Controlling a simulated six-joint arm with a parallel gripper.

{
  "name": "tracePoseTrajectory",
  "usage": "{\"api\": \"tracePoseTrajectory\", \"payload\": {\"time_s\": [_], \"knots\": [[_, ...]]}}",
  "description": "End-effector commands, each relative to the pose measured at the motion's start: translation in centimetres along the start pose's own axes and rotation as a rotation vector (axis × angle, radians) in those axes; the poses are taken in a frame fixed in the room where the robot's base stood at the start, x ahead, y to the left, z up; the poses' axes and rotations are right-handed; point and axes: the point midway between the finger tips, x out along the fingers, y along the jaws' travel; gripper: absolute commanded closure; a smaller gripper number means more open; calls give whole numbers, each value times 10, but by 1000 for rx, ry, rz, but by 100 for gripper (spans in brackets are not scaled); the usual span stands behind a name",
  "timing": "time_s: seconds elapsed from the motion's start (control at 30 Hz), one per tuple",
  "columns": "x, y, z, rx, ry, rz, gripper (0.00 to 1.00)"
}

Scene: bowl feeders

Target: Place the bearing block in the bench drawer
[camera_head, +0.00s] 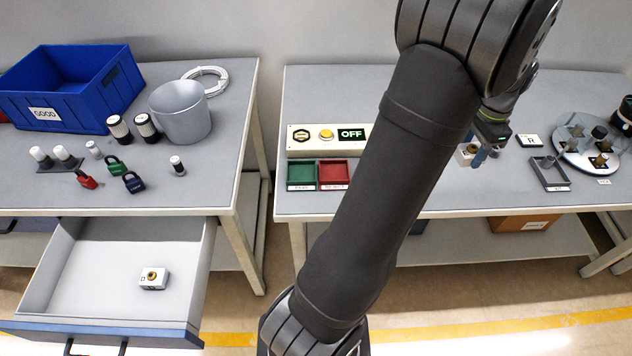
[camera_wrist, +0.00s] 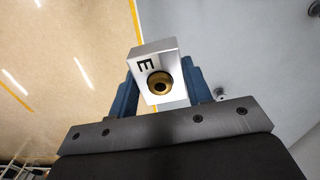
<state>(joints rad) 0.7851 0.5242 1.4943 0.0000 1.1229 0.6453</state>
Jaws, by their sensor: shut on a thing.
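A white bearing block with a brass bore is held in my gripper (camera_head: 479,155) over the front part of the right bench. The held bearing block (camera_head: 464,156) is partly hidden by a blue finger. In the wrist view the held bearing block (camera_wrist: 148,62) sits between both blue fingers, with a dark letter beside the brass ring. The bench drawer (camera_head: 85,285) is pulled open under the left bench. A second, similar white block (camera_head: 153,279) with a brass centre lies in the drawer, toward its right side.
The left bench carries a blue GOOD bin (camera_head: 70,88), a grey bucket (camera_head: 181,112), padlocks and small cylinders. The right bench has an OFF switch panel (camera_head: 325,139), green and red trays (camera_head: 333,175), a grey tray (camera_head: 551,174) and a round plate (camera_head: 590,165). A gap separates the benches.

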Motion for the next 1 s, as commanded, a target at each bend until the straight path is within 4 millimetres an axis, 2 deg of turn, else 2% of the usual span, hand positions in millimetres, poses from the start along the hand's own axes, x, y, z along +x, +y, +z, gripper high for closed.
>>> {"api": "tracePoseTrajectory", "payload": {"time_s": [0.03,0.27,0.5,0.67,0.8,1.0], "knots": [[0,-15,10,-47,0,0,84],[0,-83,71,-314,0,0,84],[0,-145,152,-610,0,0,84],[0,-177,211,-807,0,0,84],[0,-200,267,-979,0,0,84],[0,-221,349,-1224,0,0,84]]}}
